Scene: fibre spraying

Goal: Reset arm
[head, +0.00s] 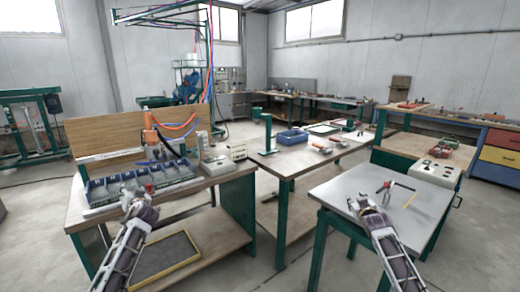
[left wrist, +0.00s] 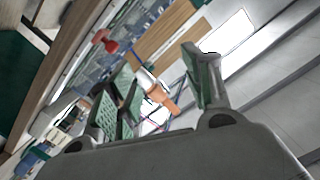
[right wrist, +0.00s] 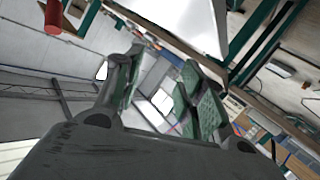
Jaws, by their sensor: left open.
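My left gripper (head: 140,200) is in front of the left workbench's near edge, below a row of bins. In the left wrist view my left gripper (left wrist: 158,85) has its green-padded fingers apart with nothing held between them. My right gripper (head: 362,203) is over the near left part of the grey-topped table. In the right wrist view its fingers (right wrist: 160,88) are also apart and hold nothing. Both arms come up from the bottom of the head view.
The left workbench (head: 222,186) carries a row of bins (head: 140,182) and an orange hose device (head: 152,135). Floor shows between the tables.

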